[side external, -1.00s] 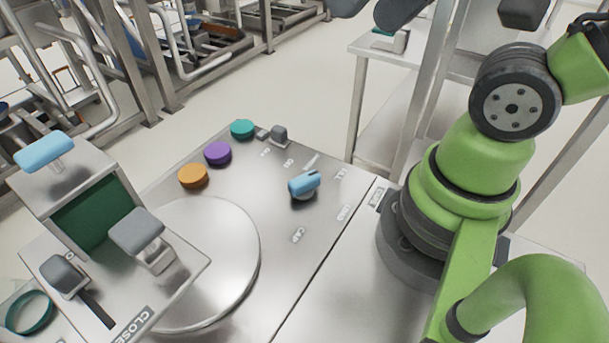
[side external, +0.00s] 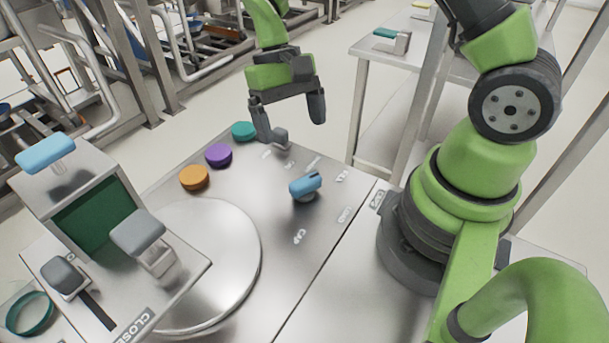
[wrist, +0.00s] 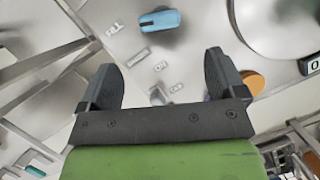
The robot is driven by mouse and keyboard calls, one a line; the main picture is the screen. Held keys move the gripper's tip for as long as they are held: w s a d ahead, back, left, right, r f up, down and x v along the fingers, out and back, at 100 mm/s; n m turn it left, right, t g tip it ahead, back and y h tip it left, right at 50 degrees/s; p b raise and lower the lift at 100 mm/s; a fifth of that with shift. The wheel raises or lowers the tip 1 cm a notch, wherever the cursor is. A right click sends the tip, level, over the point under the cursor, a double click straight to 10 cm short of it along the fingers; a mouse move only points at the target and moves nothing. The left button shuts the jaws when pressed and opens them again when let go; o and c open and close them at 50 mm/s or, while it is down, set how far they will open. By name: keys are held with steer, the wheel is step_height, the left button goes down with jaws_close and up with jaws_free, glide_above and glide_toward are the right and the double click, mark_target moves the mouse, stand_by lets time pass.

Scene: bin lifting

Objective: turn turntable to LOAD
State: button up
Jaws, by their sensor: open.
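The round steel turntable (side external: 205,255) lies flat in the panel at left centre; part of it shows at the upper right of the wrist view (wrist: 280,25). A blue knob (side external: 305,186) stands on the panel to its right, with small printed labels around it; one reads FILL and one CAP. The knob also shows at the top of the wrist view (wrist: 160,20). My gripper (side external: 290,122) is open and empty, above the panel's far end, beyond the knob. Its left finger in the side view partly covers a small grey switch (side external: 280,138).
Teal (side external: 243,131), purple (side external: 218,155) and orange (side external: 194,177) buttons line the panel's left edge. A housing with a blue-topped handle (side external: 45,152) and grey handles (side external: 137,232) stands at left. A side table (side external: 385,55) stands behind. The panel between knob and turntable is clear.

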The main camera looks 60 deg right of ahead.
mark_target(304, 178)
steer(key=x, duration=1)
steer(key=shift+f, duration=0.3)
steer(key=shift+c, duration=0.2)
steer(key=c, duration=0.9)
